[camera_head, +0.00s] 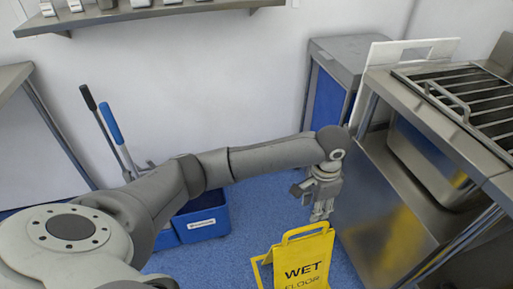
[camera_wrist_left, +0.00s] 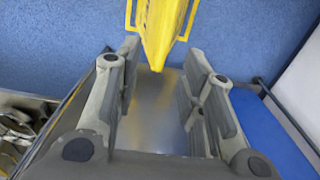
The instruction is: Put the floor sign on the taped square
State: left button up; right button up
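The yellow floor sign (camera_head: 303,263), lettered "WET FLOOR", stands upright on the blue floor at the bottom of the head view, its lower part cut off. A thin yellow bar beside its left edge could be its rear leg or tape; I cannot tell. My left gripper (camera_head: 320,212) points down just above and behind the sign's top handle. In the left wrist view the fingers (camera_wrist_left: 158,68) are spread apart, with the sign (camera_wrist_left: 163,28) beyond and between their tips and no clear contact. No taped square can be made out. My right gripper is not in view.
A steel table (camera_head: 385,215) with a grate and a basin stands close on the right. A cabinet with a blue panel (camera_head: 328,100) is behind it. Blue buckets (camera_head: 203,222) with mop handles stand left, under my arm. Open blue floor (camera_head: 240,262) lies left of the sign.

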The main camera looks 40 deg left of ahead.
pick_arm(q)
jog(key=s+d+f+n+t+h, duration=0.1)
jog(key=s+d+f+h, duration=0.15)
jog(key=s, duration=0.35)
jog(key=s+d+f+t+h, duration=0.1)
jog(key=s+d+f, duration=0.3)
jog(key=s, duration=0.2)
jog(key=s+a+n+t+y, duration=0.1)
jog(key=s+a+n+y, duration=0.2)
jog(key=s+a, duration=0.9)
jog(key=shift+s+a+f+n+t, duration=0.2)
jog(key=shift+a+n+t, duration=0.15)
jog(key=shift+n, duration=0.55)
jog(key=shift+y, duration=0.25)
